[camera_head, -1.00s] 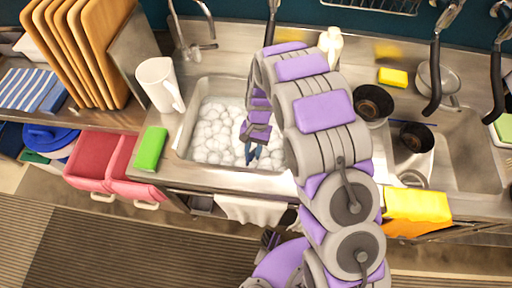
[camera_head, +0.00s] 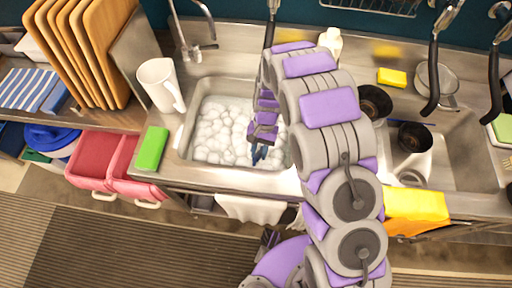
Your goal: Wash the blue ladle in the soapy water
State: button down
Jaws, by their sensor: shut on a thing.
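The sink basin (camera_head: 183,140) on the left of the counter is filled with white foamy soap bubbles (camera_head: 215,132). My gripper (camera_head: 258,156) points down over the right part of this basin. It is shut on a small dark blue thing, which I take for the blue ladle (camera_head: 256,153). Only a little blue shows at the fingertips. The rest of the ladle is hidden by the foam or by my arm, so I cannot tell how deep it is.
A white pitcher (camera_head: 158,84) and a green sponge (camera_head: 151,149) stand left of the basin. A white bottle (camera_head: 331,40) is behind my arm. Dark pots (camera_head: 413,137), a yellow sponge (camera_head: 391,77) and a strainer (camera_head: 440,78) are to the right. Utensils hang above.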

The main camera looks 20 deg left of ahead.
jog(key=shift+s+a+p, duration=0.55)
jog(key=shift+s+a, duration=0.15)
jog(key=shift+a, duration=1.45)
jog(key=shift+w+d, duration=0.25)
jog(key=shift+d, duration=0.5)
jog(key=shift+w+d, duration=0.2)
jog(key=shift+d, duration=0.5)
jog(key=shift+w+d, duration=0.25)
jog(key=shift+d, duration=0.5)
jog(key=shift+r, duration=0.1)
